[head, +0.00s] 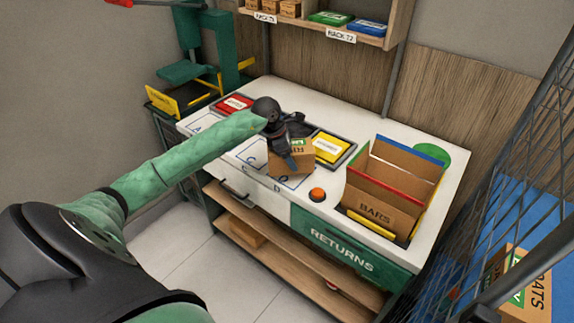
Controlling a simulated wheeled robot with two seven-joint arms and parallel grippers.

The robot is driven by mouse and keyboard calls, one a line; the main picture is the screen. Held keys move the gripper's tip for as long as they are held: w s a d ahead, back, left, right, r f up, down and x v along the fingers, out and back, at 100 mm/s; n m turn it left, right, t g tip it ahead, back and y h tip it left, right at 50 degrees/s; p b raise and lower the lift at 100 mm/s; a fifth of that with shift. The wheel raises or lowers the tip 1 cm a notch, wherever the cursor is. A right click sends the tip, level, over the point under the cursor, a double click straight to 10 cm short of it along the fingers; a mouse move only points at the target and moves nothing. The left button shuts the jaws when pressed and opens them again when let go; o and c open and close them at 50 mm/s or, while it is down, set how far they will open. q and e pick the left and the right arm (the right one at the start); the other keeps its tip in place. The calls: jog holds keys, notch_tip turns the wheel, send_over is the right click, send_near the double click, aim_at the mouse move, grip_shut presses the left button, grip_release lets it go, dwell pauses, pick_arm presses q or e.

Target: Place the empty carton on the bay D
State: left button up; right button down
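My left gripper (291,150) comes in from the left over the white counter. It appears shut on a small brown carton (304,162), with a dark finger across its near side. The carton has a green label and upside-down print. It is over or on the bay at the counter's front edge beside the letter D; whether it touches the counter I cannot tell. Bay D (291,183) shows as a blue outline partly covered by the carton. Whether the carton is empty cannot be seen. My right gripper is not in view.
A yellow-labelled tray (329,149) lies just behind the carton, and a red one (233,103) is further left. An orange button (317,194) and an open BARS box (384,205) stand to the right. A rack shelf (340,33) hangs above; wire mesh (510,180) is at the right.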

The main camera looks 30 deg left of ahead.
pick_arm(q)
jog(key=shift+s+a+f, duration=0.3)
jog(key=shift+a, duration=0.2)
notch_tip(320, 180, down, 4)
jog(key=shift+r, duration=0.25)
jog(key=shift+a+f, duration=0.1)
jog(key=shift+f, duration=0.25)
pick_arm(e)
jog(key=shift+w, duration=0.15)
pick_arm(q)
jog(key=o, duration=0.6)
jog(key=shift+c, duration=0.2)
jog(key=o, duration=0.4)
jog(key=shift+o, duration=0.2)
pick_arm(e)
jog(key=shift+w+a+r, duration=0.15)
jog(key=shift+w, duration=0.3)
